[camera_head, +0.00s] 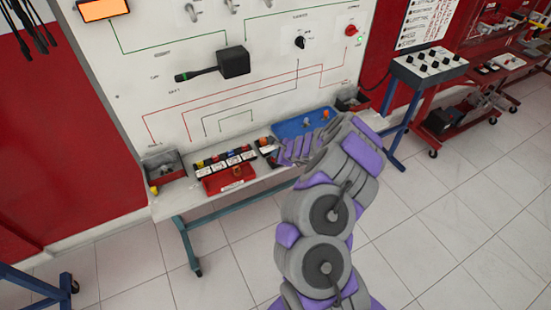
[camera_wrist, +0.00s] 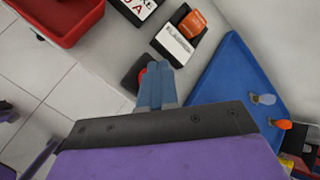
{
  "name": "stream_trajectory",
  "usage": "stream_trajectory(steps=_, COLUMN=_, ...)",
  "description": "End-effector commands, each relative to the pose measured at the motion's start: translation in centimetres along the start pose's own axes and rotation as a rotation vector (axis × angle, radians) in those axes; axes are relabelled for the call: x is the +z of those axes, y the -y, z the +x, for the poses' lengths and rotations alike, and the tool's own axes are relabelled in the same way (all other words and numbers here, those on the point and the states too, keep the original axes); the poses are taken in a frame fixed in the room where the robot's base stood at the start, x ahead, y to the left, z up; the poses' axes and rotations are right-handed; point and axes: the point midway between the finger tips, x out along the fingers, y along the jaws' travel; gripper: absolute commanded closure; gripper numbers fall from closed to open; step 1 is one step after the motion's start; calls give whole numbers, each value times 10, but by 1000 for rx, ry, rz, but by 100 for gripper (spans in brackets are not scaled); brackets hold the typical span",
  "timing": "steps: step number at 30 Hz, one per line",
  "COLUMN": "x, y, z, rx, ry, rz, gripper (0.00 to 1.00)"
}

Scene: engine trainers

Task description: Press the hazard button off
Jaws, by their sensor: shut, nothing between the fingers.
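A round red button (camera_wrist: 143,74) on a small black base (camera_wrist: 130,80) shows in the wrist view; I take it for the hazard button, though no label on it is readable. My gripper (camera_wrist: 156,72) is shut and empty. Its blue-grey fingertips overlap the button and hide part of it; I cannot tell whether they touch it or whether it is pressed in. In the head view my gripper (camera_head: 288,153) is low over the bench shelf, left of the blue tray, and the button is hidden there.
The blue tray (camera_wrist: 228,75) with bulbs is close on the right. A black flasher module (camera_wrist: 178,45) with an orange part is just beyond the fingertips. A red bin (camera_wrist: 68,38) stands left. The upright white wiring panel (camera_head: 150,60) rises behind the shelf.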

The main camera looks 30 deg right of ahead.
Motion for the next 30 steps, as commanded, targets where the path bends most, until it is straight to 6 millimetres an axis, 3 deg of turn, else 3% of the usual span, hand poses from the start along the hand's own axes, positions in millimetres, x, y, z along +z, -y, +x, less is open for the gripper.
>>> stream_trajectory(steps=30, x=4, y=5, z=-7, rx=0, ry=0, rz=1, gripper=100)
